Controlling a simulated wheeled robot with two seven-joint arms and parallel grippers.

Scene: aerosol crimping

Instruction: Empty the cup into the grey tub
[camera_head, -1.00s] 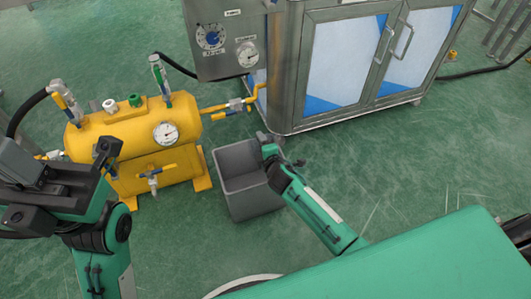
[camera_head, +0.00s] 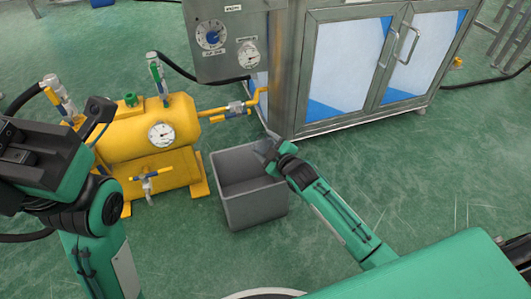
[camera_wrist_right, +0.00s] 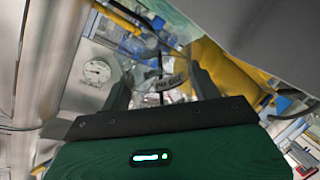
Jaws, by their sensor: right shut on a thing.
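The grey tub (camera_head: 255,208) stands on the green floor, open side up, in the middle of the head view. My right gripper (camera_head: 267,149) is at the tub's back right rim. In the right wrist view, my right gripper (camera_wrist_right: 161,84) is shut on a clear, see-through cup (camera_wrist_right: 165,88) with dark print. The cup's contents and exact tilt cannot be made out. A grey surface, probably the tub (camera_wrist_right: 275,35), fills the upper right of that view. My left gripper (camera_head: 98,117) is at the left of the head view, away from the tub; its jaws are unclear.
A yellow tank (camera_head: 150,130) with gauge and valves stands left of the tub. A steel cabinet (camera_head: 290,85) with glass doors stands behind it, with a gauge panel (camera_head: 225,45). Green floor (camera_head: 430,165) is open to the right.

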